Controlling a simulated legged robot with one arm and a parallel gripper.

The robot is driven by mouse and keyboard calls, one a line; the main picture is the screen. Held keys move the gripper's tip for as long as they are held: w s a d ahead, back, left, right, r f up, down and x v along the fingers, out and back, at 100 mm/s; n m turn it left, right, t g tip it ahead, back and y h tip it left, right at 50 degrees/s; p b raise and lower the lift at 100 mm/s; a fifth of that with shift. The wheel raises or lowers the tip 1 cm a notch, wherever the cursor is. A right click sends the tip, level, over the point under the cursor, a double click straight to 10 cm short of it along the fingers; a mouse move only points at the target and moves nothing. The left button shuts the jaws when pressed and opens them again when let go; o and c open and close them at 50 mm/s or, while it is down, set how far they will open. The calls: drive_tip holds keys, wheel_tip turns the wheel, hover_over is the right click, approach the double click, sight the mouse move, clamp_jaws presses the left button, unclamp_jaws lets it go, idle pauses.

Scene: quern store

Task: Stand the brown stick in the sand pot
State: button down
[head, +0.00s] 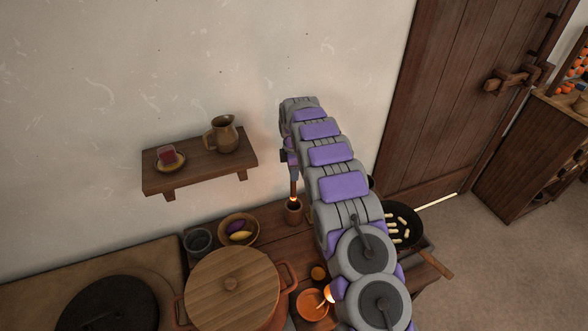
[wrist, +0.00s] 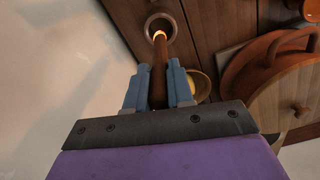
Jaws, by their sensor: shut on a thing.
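My gripper (wrist: 158,80) is shut on the brown stick (wrist: 159,62), which lies between its two blue-grey fingers. The stick's far end glows orange. In the head view the stick (head: 294,186) hangs about upright below my gripper (head: 291,160), its glowing end at the mouth of a small brown pot (head: 293,213). The pot's round rim (wrist: 149,21) shows around the glowing end in the wrist view. I cannot tell whether the end is inside the pot or just above it. No sand shows clearly.
The pot stands on a wooden table near a bowl of fruit (head: 254,227), a grey cup (head: 199,241) and a lidded pot (head: 231,285). A black pan (head: 404,214) is right of my arm. A wall shelf (head: 200,173) holds a jug (head: 222,135).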

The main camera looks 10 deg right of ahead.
wheel_tip(320, 180, down, 3)
drive_tip(key=b, duration=0.1)
drive_tip(key=p, duration=0.1)
hover_over(294, 201)
drive_tip(key=w, duration=0.1)
drive_tip(key=shift+f, duration=2.9)
drive_tip(key=c, duration=0.9)
unclamp_jaws()
drive_tip(key=shift+r, duration=0.1)
